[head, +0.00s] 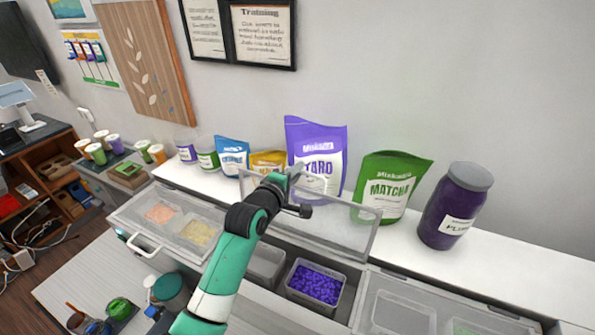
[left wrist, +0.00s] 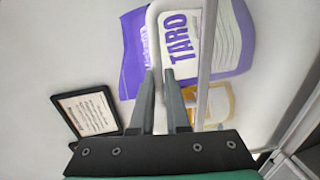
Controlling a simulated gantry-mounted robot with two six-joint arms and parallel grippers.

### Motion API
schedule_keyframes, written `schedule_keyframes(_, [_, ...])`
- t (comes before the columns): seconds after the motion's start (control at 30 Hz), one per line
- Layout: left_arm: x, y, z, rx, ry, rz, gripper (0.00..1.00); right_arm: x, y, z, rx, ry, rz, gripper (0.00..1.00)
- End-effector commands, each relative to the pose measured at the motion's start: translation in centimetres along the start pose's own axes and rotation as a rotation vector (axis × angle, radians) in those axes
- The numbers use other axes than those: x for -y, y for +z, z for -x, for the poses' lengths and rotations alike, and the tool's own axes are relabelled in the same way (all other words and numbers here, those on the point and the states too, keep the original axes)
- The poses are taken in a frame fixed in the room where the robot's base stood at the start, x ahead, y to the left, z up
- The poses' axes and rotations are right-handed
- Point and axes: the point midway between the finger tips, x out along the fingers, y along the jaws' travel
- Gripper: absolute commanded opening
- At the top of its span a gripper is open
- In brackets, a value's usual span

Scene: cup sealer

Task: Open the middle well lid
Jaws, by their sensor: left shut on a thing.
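The middle well lid (head: 335,232) is a clear panel with a pale frame. It stands tilted up and back from its well, in front of the bags on the shelf. Below it, the middle well is uncovered and shows a bin of purple cubes (head: 316,284) and an empty-looking bin (head: 266,264). My left gripper (head: 296,174) is at the raised lid's upper edge. In the left wrist view its fingers (left wrist: 161,78) are shut on the lid's white handle (left wrist: 153,42). My arm hides part of the lid and well. My right gripper is not in view.
The left well lid (head: 178,222) and right well lid (head: 404,312) are down. A taro bag (head: 314,150), a matcha bag (head: 390,187) and a purple jar (head: 456,206) stand on the shelf behind. The taro bag is close behind the raised lid.

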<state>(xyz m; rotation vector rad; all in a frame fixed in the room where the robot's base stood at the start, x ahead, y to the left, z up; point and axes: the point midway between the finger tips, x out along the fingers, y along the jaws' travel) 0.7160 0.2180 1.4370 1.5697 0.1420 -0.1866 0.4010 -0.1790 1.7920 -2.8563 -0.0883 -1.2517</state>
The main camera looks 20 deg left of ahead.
Motion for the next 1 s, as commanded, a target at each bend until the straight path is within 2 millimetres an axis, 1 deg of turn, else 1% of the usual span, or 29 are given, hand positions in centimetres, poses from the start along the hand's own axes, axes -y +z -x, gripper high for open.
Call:
schedule_keyframes(0.2, [-0.1,0.0,0.0,0.000,0.003,-0.002,0.00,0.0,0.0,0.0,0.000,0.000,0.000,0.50])
schedule_keyframes(0.23, [-0.1,0.0,0.0,0.000,0.003,-0.002,0.17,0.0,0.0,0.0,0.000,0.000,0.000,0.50])
schedule_keyframes(0.37, [-0.1,0.0,0.0,0.000,0.002,-0.001,0.40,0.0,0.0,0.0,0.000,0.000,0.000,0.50])
schedule_keyframes(0.4, [-0.1,0.0,0.0,0.000,0.002,-0.001,0.43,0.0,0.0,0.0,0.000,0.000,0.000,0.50])
schedule_keyframes(0.77, [-0.1,0.0,0.3,0.000,0.002,0.000,0.43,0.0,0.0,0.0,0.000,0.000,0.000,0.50])
schedule_keyframes(0.87, [-0.1,0.0,1.0,0.000,0.003,0.000,0.43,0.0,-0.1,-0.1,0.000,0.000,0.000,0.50])
schedule_keyframes(1.0, [0.0,0.0,2.8,0.000,0.003,-0.001,0.43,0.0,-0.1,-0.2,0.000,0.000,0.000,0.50])
